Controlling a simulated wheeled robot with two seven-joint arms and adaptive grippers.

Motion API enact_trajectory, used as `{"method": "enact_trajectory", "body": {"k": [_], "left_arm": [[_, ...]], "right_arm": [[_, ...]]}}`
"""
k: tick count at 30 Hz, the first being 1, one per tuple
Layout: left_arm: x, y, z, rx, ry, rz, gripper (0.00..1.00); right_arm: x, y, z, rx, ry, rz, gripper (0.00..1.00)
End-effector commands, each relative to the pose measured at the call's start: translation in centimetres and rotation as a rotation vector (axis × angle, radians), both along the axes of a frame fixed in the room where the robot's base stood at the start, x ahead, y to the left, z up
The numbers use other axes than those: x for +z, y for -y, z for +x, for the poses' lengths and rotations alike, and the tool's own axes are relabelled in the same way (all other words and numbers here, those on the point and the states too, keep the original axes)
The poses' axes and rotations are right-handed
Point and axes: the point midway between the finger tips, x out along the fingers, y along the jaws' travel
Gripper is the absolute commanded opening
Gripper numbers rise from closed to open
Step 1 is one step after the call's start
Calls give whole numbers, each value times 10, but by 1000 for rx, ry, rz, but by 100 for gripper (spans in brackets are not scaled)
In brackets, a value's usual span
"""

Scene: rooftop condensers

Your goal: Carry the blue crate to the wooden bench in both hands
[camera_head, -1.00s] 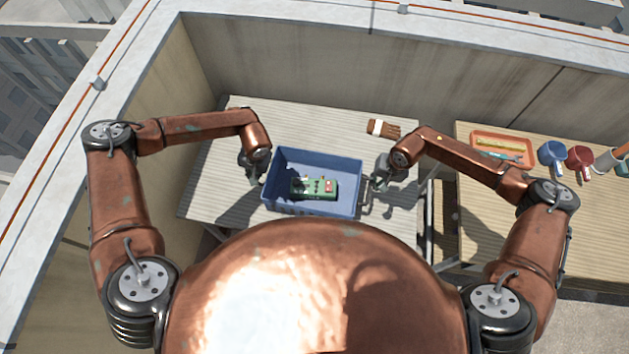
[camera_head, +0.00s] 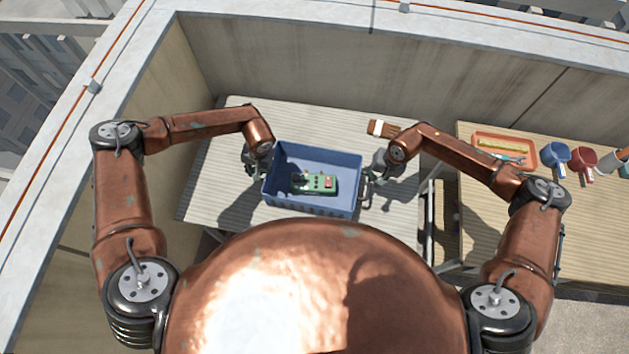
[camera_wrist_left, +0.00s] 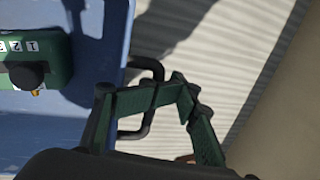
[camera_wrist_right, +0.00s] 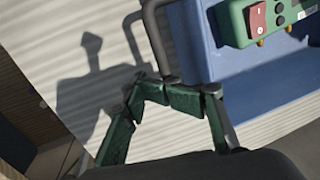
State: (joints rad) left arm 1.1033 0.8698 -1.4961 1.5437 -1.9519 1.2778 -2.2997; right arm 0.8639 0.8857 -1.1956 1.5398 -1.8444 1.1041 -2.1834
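The blue crate (camera_head: 320,158) is upright over the pale slatted table (camera_head: 215,190), with a green device (camera_head: 314,183) with a red switch inside. I cannot tell whether the crate's bottom is clear of the table. The wooden bench (camera_head: 590,230) stands to the right.
A brown brush-like thing (camera_head: 385,129) lies behind the crate. A wall (camera_head: 340,80) runs behind both. A narrow gap separates table and bench.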

Motion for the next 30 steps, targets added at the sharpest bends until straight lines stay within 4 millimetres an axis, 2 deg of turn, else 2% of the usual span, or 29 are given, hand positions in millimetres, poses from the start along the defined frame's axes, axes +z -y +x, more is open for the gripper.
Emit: {"method": "enact_trajectory", "body": {"k": [1, 13, 15, 30], "left_arm": [[-5, 13, -6, -13, -10, -23, 27], [-1, 11, -3, -10, -3, -20, 55], [0, 11, -2, -9, -2, -20, 58], [3, 9, 1, -6, 3, -16, 58]], "right_arm": [[1, -14, -4, 11, -2, 25, 31], [2, -11, -1, 8, 2, 18, 58], [3, -10, -1, 7, 1, 17, 58], [3, -7, 0, 5, 3, 11, 58]]}}
